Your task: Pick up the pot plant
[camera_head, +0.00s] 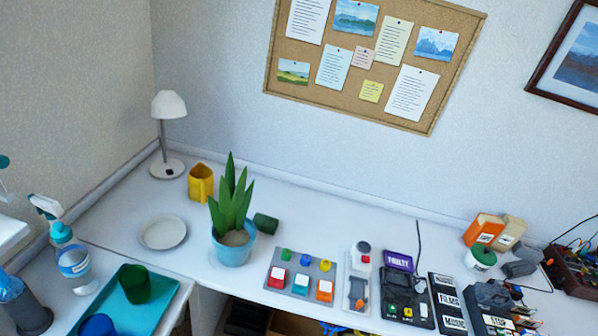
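The pot plant (231,212) stands upright on the white desk, left of the middle of the view. It has tall pointed green leaves and a light blue pot (233,252) with pale soil. The pot is near the desk's front edge. My gripper does not show in this view, so its place relative to the plant cannot be seen.
A dark green cup (265,223) lies just right of the plant. A button panel (301,278) is at right. A teal tray (165,300) holds cups at front left.

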